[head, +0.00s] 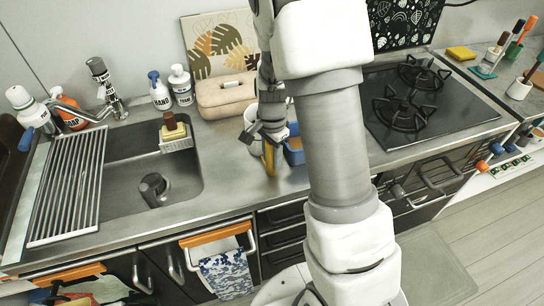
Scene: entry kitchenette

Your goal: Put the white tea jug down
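A white vessel (250,116), likely the white tea jug, shows only in part behind my gripper, at the counter between the sink and the stove. My gripper (262,134) points down beside and in front of it. My wrist and arm cover much of this spot, so I cannot tell whether the fingers are closed on the vessel or whether its base touches the counter. A yellow item (269,158) shows just below the gripper, and a blue container (294,157) is partly hidden at its right.
A beige case (226,96) and a leaf-patterned board (217,45) stand behind. The sink (125,190) with a drying rack (72,185) is at left; soap bottles (160,92) stand behind it. A black stove (425,105) is at right. Bare counter (228,165) lies left of the gripper.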

